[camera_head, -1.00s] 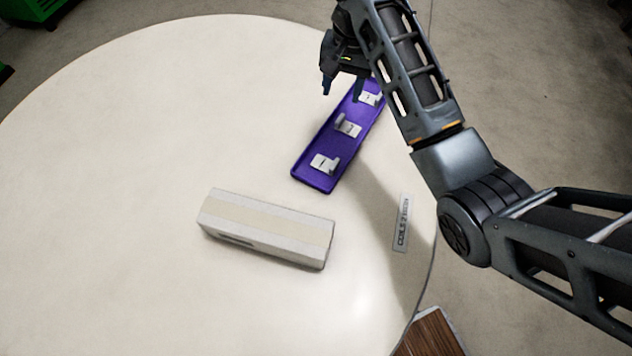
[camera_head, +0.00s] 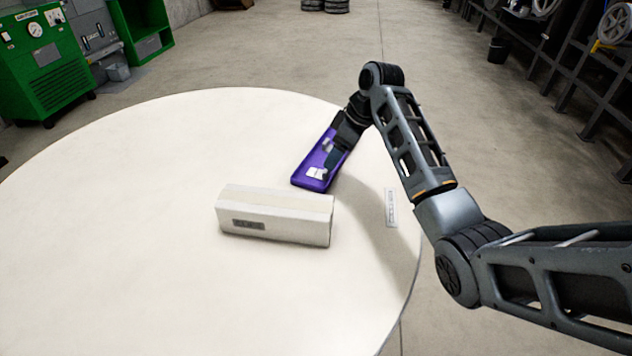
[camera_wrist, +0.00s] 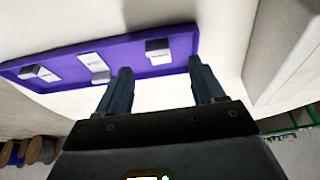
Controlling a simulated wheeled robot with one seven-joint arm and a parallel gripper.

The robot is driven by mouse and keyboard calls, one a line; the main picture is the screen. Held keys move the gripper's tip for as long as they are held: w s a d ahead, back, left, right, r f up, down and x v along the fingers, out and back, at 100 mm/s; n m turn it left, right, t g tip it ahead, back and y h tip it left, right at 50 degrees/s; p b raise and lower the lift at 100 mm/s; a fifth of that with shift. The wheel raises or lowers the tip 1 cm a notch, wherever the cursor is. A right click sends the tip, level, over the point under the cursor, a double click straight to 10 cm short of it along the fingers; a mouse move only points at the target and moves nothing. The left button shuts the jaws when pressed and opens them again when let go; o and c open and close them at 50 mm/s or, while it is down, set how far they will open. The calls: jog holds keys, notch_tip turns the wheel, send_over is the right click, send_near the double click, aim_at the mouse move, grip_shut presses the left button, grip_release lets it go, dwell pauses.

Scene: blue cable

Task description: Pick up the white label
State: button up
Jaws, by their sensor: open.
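A flat pale label strip with dark lettering (camera_head: 391,207) lies on the table near its right edge; the lettering is too small to read now. A purple tray (camera_head: 308,183) holds small white pieces, one of which shows at its near end (camera_head: 316,173). In the wrist view the tray (camera_wrist: 60,68) bears three white pieces, and one (camera_wrist: 158,52) appears between my fingertips. My gripper (camera_wrist: 160,68) is open and empty. In the head view my gripper (camera_head: 336,158) is low over the tray and hides part of it.
A long off-white block (camera_head: 275,215) with a dark grey plate on its front stands on the round cream table (camera_head: 120,240), left of the label strip. The table's left side is clear. Green machinery (camera_head: 45,60) stands beyond on the floor.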

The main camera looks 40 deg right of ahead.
aim_at(329, 177)
jog(key=x, duration=0.6)
jog(key=shift+d+f, duration=0.1)
jog(key=shift+f, duration=0.2)
jog(key=shift+c, duration=0.5)
jog(key=c, duration=1)
jog(key=shift+r, duration=0.15)
